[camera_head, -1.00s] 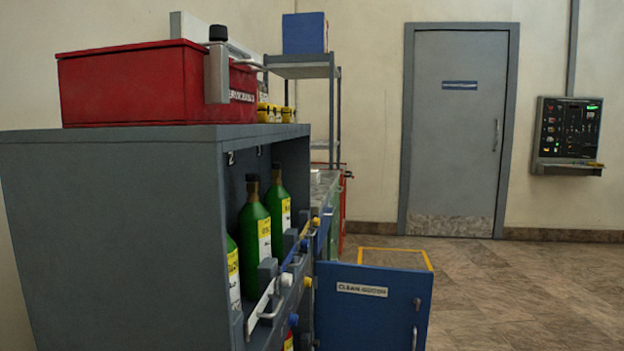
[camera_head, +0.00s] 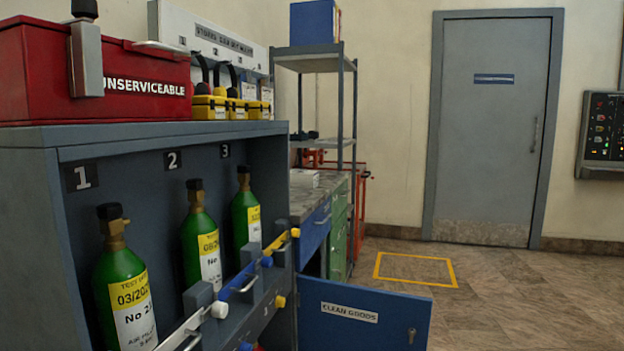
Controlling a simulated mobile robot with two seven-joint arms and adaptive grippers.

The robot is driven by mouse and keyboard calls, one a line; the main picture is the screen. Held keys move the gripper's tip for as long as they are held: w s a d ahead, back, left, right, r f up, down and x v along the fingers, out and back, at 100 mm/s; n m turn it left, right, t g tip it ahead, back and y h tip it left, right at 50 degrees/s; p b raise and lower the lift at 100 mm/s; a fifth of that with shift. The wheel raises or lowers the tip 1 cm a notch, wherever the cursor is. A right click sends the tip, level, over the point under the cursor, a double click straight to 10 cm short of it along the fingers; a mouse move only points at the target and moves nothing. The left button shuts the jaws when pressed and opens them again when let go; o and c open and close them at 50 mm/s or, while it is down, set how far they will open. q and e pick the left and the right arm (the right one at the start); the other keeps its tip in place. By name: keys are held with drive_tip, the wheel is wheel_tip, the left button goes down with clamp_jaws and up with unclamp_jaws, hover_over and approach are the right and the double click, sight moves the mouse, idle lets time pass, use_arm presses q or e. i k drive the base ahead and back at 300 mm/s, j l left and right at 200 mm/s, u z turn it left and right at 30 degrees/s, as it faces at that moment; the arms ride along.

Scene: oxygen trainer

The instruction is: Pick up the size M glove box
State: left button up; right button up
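I cannot make out a size M glove box in the head view. A small pale box-like item (camera_head: 304,178) lies on the workbench top behind the cylinder cabinet, but it is too small to identify. A blue box (camera_head: 308,23) stands on top of the grey shelf rack; no size mark shows on it. Neither of my grippers is in view.
A grey cabinet (camera_head: 150,129) with several green cylinders (camera_head: 126,285) fills the left, with a red UNSERVICEABLE box (camera_head: 140,88) on top. A blue CLEAN GOODS door (camera_head: 362,318) juts out at front. Floor (camera_head: 510,300) to the right is clear around a yellow outlined square.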

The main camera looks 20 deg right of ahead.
sight(307, 179)
drive_tip(key=i+l, duration=0.1)
drive_tip(key=l, duration=0.3)
drive_tip(key=i+l, duration=0.1)
drive_tip(key=l, duration=0.3)
drive_tip(key=l+z, duration=0.1)
drive_tip(key=l, duration=0.3)
drive_tip(key=z, duration=0.8)
drive_tip(key=i+l+z, duration=0.2)
drive_tip(key=i+z, duration=0.7)
drive_tip(key=i+l, duration=0.1)
drive_tip(key=i, duration=3.35)
drive_tip(key=i+u, duration=0.1)
drive_tip(key=u, duration=0.3)
drive_tip(key=i+u, duration=0.15)
drive_tip(key=u, duration=0.2)
drive_tip(key=i+u, duration=0.1)
drive_tip(key=u, duration=0.3)
drive_tip(key=i+l+u, duration=0.1)
drive_tip(key=u, duration=0.25)
